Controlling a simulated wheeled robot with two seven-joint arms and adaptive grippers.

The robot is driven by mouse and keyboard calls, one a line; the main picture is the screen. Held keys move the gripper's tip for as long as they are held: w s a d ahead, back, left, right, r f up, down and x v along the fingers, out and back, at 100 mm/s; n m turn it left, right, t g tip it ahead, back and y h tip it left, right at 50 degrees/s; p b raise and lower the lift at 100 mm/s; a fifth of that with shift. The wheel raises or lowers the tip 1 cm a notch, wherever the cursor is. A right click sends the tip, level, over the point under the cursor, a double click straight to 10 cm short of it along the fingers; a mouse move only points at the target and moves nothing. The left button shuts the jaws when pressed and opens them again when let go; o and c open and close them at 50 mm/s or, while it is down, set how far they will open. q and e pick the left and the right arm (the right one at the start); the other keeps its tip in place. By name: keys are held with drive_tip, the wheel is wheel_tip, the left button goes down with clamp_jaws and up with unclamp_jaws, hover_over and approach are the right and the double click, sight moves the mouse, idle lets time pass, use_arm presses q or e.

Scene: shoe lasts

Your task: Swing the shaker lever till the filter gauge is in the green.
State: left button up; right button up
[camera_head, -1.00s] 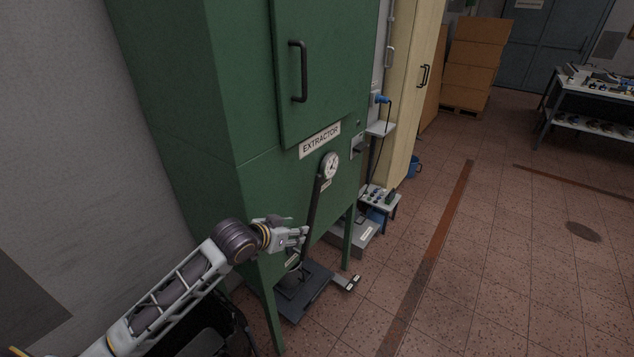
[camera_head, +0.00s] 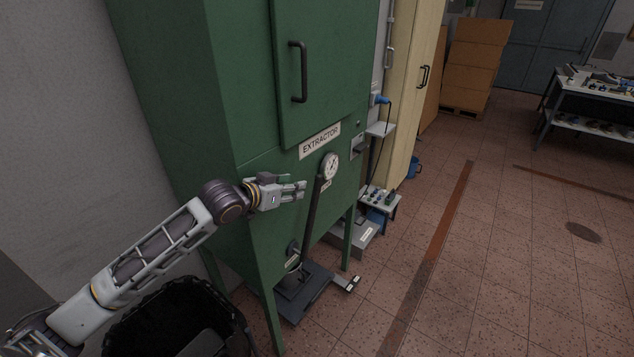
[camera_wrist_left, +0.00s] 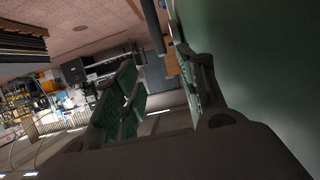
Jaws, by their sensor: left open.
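The green extractor cabinet (camera_head: 225,130) carries a round white gauge (camera_head: 330,165) under its label. The gauge's needle and coloured zone are too small to read. The shaker lever (camera_head: 312,210) is a long dark bar, leaning slightly right, with its top just below left of the gauge. My left gripper (camera_head: 303,190) is open and empty, just left of the lever's upper part. I see no grip on the lever. In the left wrist view my open fingers (camera_wrist_left: 165,88) frame a gap, and a dark bar (camera_wrist_left: 152,25), which looks like the lever, shows beyond them. My right gripper is out of view.
A dark pan (camera_head: 300,290) sits under the cabinet between its green legs. A black bin (camera_head: 175,310) stands at the lower left. A low stand with knobs (camera_head: 380,197) and a cream cabinet (camera_head: 405,100) are to the right. The tiled floor right of these is open.

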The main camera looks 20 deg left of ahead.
sight(316, 181)
use_arm(q)
drive_tip(key=shift+p+x, duration=0.4)
drive_tip(key=shift+x, duration=6.45)
drive_tip(key=shift+f, duration=0.1)
drive_tip(key=shift+c, duration=0.5)
clamp_jaws()
